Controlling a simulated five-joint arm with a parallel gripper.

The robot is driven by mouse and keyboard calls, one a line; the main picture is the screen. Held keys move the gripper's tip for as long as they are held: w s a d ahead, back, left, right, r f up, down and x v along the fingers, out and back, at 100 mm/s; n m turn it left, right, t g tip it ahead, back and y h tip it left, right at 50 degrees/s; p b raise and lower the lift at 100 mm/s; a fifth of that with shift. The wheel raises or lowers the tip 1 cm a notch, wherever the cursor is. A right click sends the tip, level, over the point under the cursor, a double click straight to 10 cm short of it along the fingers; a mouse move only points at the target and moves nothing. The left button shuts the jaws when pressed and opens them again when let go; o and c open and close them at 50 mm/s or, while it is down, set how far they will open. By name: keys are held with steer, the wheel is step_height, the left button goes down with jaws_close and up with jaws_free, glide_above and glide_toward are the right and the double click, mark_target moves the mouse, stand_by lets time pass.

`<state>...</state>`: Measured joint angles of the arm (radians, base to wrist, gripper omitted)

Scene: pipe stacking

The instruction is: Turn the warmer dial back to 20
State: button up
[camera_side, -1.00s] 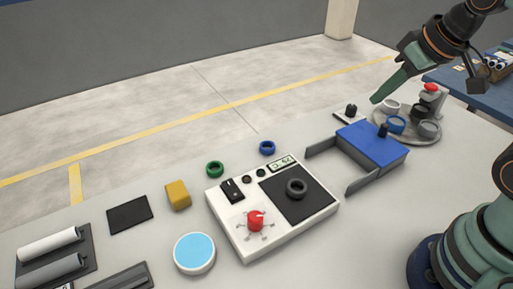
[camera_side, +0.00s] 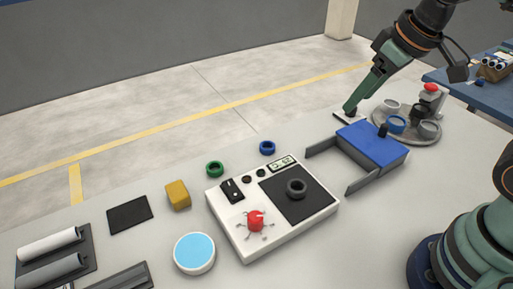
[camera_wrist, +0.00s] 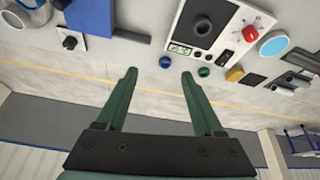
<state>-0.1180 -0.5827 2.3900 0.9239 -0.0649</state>
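The warmer is a white box (camera_side: 243,248) at the middle of the table in the side view. Its red dial (camera_side: 256,221) sits at the front left, with marks around it; it also shows in the wrist view (camera_wrist: 250,34). Its small display (camera_side: 282,163) is too small to read surely. A dark ring (camera_side: 296,188) rests on its black plate (camera_side: 313,207). My gripper (camera_side: 349,108) is far right of and behind the dial, with its tips by a small black knob. The wrist view shows its fingers (camera_wrist: 158,74) apart with nothing between them.
A blue box (camera_side: 372,147) with grey side rails stands right of the warmer. A round tray (camera_side: 405,138) holding cups is behind it. Green (camera_side: 215,169) and blue (camera_side: 267,148) rings lie behind the warmer. A yellow block (camera_side: 178,195) and a blue-topped disc (camera_side: 194,252) are left.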

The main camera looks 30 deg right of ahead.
steer(key=w+a+f+n+g, duration=0.25)
steer(key=a+n, duration=0.35)
steer(key=a, duration=0.6)
steer(key=n+g, duration=0.2)
steer(key=n, duration=0.3)
glide_toward(256, 215)
steer(key=shift+h, duration=0.3)
steer(key=f, duration=1)
steer(key=shift+w+a+f, duration=0.1)
steer(key=shift+w+a, duration=0.05)
steer(key=shift+a, duration=0.15)
jaws_close()
